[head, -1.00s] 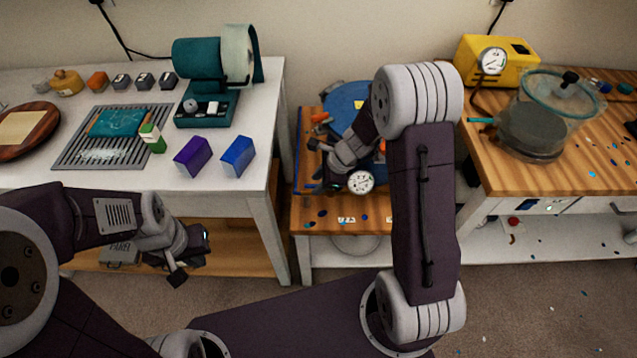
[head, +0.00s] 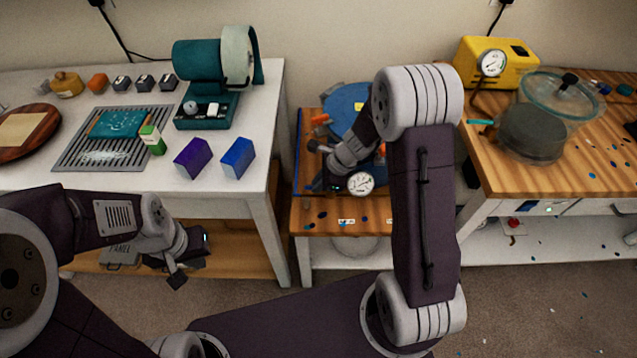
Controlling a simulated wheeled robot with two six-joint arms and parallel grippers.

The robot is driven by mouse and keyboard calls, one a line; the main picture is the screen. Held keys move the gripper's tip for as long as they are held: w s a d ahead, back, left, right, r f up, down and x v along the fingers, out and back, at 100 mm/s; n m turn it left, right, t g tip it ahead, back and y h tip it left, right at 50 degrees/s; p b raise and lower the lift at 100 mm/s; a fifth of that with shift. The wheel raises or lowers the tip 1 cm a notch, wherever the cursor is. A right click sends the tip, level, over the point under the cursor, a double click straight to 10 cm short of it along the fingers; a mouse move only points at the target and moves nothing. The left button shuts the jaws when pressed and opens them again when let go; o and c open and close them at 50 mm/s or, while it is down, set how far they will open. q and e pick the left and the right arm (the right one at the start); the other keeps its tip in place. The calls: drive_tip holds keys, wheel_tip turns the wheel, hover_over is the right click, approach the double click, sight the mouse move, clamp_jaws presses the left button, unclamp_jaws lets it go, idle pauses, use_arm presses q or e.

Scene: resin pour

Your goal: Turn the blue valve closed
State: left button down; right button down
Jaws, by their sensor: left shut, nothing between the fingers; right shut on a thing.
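A blue pressure tank (head: 347,100) with a white dial gauge (head: 361,184) stands on the low wooden table between the two benches. My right gripper (head: 321,166) is at the tank's left front side, shut on a small part there. The gripper hides most of that part. By its place I take it for the blue valve, but its turn angle cannot be read. An orange handle (head: 321,119) shows just above the gripper. My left gripper (head: 190,262) is shut and empty, low in front of the left bench, away from the tank.
The left bench holds a teal machine (head: 208,70), a purple box (head: 193,158) and a blue box (head: 238,157). The right bench (head: 590,178) holds a yellow pump (head: 497,60) and a clear-lidded pot (head: 532,130). My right arm's links cover part of the tank.

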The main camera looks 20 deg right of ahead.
drive_tip(key=shift+n, duration=0.3)
idle(0.7)
drive_tip(key=shift+s+d+n+g+p, duration=0.65)
drive_tip(key=shift+n+g+p, duration=0.55)
drive_tip(key=shift+n, duration=1.65)
drive_tip(key=shift+s+d+n+g+p, duration=0.4)
drive_tip(key=shift+s+n+g+p, duration=0.55)
drive_tip(key=shift+n, duration=1.95)
drive_tip(key=shift+s+d+n+g+p, duration=0.5)
drive_tip(key=shift+n+g+p, duration=0.9)
drive_tip(key=shift+n, duration=1.45)
drive_tip(key=shift+d+h, duration=0.1)
drive_tip(key=shift+h, duration=0.2)
drive_tip(key=c, duration=1.5)
unclamp_jaws()
drive_tip(key=shift+r, duration=0.1)
